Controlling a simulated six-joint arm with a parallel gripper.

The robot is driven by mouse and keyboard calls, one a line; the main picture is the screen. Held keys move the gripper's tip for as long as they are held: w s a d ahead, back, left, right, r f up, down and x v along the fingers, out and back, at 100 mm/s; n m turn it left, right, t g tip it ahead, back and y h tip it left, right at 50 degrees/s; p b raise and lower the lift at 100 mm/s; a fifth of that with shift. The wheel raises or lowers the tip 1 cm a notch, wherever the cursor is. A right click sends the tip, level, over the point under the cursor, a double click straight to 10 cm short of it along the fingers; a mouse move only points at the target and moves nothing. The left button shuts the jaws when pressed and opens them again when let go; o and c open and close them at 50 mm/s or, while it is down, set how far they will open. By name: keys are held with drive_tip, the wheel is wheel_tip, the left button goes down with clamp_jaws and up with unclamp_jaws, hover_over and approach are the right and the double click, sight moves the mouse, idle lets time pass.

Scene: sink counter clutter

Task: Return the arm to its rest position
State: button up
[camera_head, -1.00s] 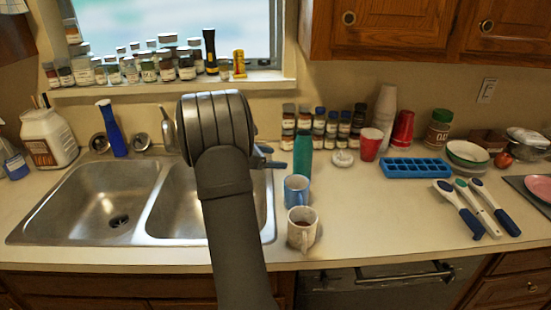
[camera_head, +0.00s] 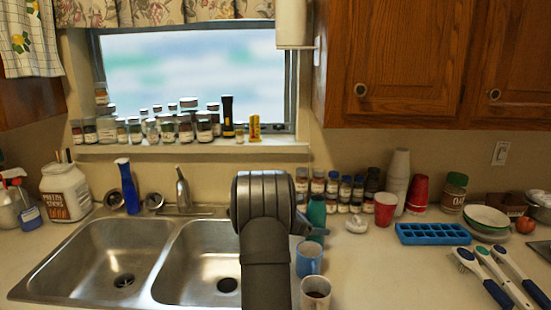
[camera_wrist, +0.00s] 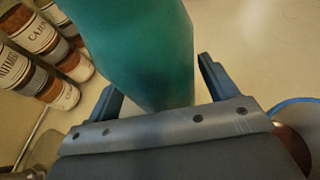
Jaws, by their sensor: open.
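My gripper (camera_head: 312,230) is mostly hidden behind my dark grey wrist in the head view; only a bit of it shows at the right, by the teal bottle. In the wrist view my gripper (camera_wrist: 160,82) has its two dark fingers spread apart, with the teal bottle (camera_wrist: 140,45) in front of and partly between them. I cannot tell whether they touch it. In the head view the teal bottle (camera_head: 317,210) stands upright on the counter (camera_head: 385,275), right of the sink.
A blue mug (camera_head: 309,259) and a white mug (camera_head: 315,292) stand near the gripper. Spice jars (camera_head: 343,192) line the wall behind. A blue ice tray (camera_head: 433,234) lies to the right. The double sink (camera_head: 120,250) is left. Bare counter lies right of the mugs.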

drive_tip(key=shift+r, duration=1.4)
drive_tip(key=f, duration=0.3)
drive_tip(key=shift+s+a+f, duration=0.1)
drive_tip(key=shift+a+f, duration=0.25)
drive_tip(key=shift+f, duration=0.05)
drive_tip(key=v, duration=0.9)
drive_tip(key=shift+a+r, duration=0.15)
drive_tip(key=shift+r, duration=0.1)
drive_tip(key=shift+s+a, duration=0.1)
drive_tip(key=shift+s, duration=0.05)
